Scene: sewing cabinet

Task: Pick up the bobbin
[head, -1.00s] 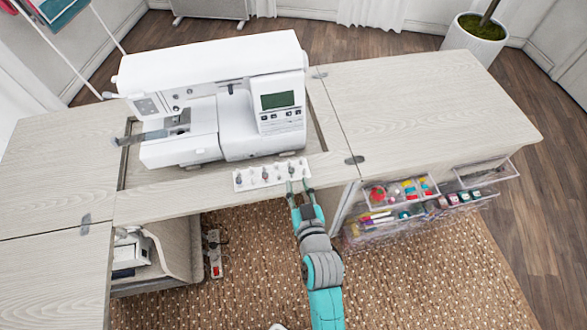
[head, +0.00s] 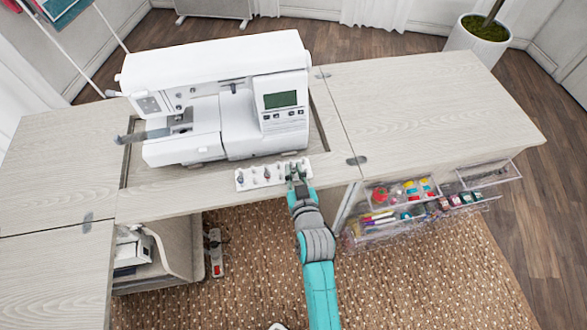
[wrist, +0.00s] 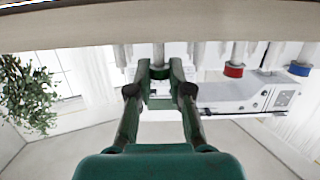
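A white bobbin rack (head: 262,185) lies along the front edge of the cabinet top, in front of the sewing machine, with several small bobbins on upright pegs. My gripper (head: 297,176) is at the rack's right end, low over it. The wrist view looks upside down, and the rack's pegs hang from the top. There my gripper (wrist: 160,77) has its two dark green fingers drawn in around one small, dark bobbin (wrist: 159,73) on a peg. Both fingers appear to touch it. It shows no gap from the rack. The fingers partly hide it.
The white sewing machine (head: 215,80) stands close behind the rack. Clear drawers (head: 405,208) hang open at right. The right cabinet top (head: 430,105) is bare.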

